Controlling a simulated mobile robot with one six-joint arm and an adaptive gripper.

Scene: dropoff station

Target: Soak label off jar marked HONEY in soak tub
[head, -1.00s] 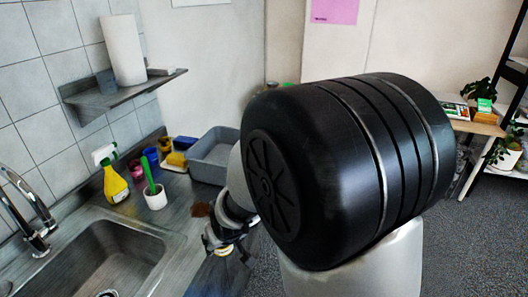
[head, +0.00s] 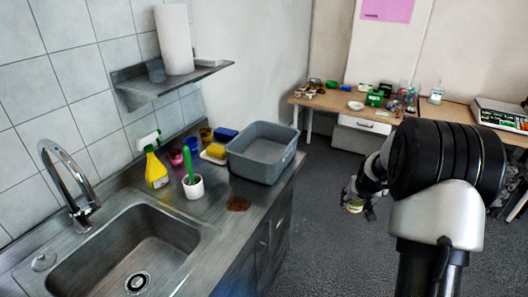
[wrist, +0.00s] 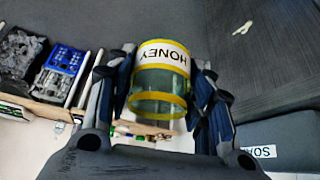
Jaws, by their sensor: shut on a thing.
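The HONEY jar (wrist: 158,92) is greenish and see-through, with yellow bands at its ends and a white label reading HONEY. My gripper (wrist: 165,75) is shut on it, with a finger on each side. In the head view my gripper (head: 359,197) holds the jar (head: 354,203) over the floor, right of the counter and apart from it. A grey tub (head: 262,168) stands on the counter's right end, left of my gripper; its inside shows no objects. In the wrist view a dark grey surface (wrist: 292,130) at lower right bears a partly cut-off label starting "SOA".
A sink (head: 70,270) with a tap (head: 66,185) is at left. A yellow spray bottle (head: 155,168), a white cup with a green brush (head: 193,187) and sponges (head: 214,152) stand left of the tub. A brown patch (head: 238,203) lies before it. Cluttered tables (head: 325,100) stand behind.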

